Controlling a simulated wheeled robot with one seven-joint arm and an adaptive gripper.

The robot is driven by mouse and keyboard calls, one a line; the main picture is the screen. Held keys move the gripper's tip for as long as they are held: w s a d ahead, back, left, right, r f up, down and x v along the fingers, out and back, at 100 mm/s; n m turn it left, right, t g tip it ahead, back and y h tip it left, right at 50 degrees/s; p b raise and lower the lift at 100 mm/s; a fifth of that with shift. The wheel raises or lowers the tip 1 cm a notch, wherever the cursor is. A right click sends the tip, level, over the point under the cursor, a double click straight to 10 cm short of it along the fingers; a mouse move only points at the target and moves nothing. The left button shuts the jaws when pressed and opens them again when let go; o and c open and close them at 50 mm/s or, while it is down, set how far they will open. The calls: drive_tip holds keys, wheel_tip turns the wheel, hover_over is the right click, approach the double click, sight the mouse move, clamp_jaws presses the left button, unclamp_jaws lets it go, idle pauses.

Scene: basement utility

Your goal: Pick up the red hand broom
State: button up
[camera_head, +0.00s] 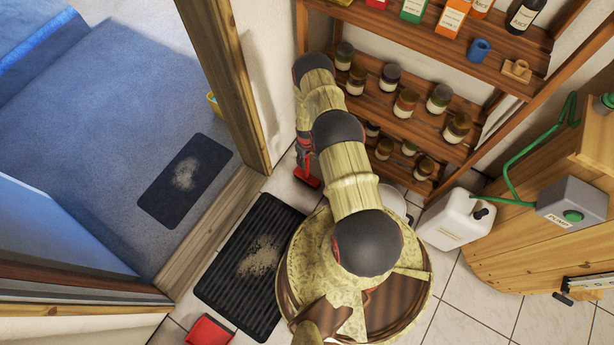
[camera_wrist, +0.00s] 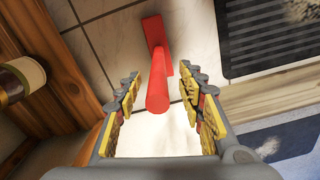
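The red hand broom (camera_wrist: 157,62) stands on the light tiled floor in the wrist view, its round handle end (camera_wrist: 157,103) toward the camera. My gripper (camera_wrist: 160,84) is open, with one finger on each side of the handle and a visible gap to both. In the head view only a red lower part of the broom (camera_head: 307,179) shows, beside the wooden shelf's lower left end. My gripper (camera_head: 304,148) is just above it there, mostly hidden by my arm.
A wooden shelf (camera_head: 415,127) with several jars stands close to the right of my gripper. A wooden post (camera_head: 228,70) and wall are on the left. A black ridged mat (camera_head: 232,290) with debris and a red dustpan (camera_head: 209,331) lie on the floor.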

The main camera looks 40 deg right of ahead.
sight(307, 165)
wheel_tip(307, 165, down, 5)
drive_tip(key=b, duration=0.2)
drive_tip(key=shift+d+b, duration=0.15)
drive_tip(key=shift+b, duration=0.25)
clamp_jaws()
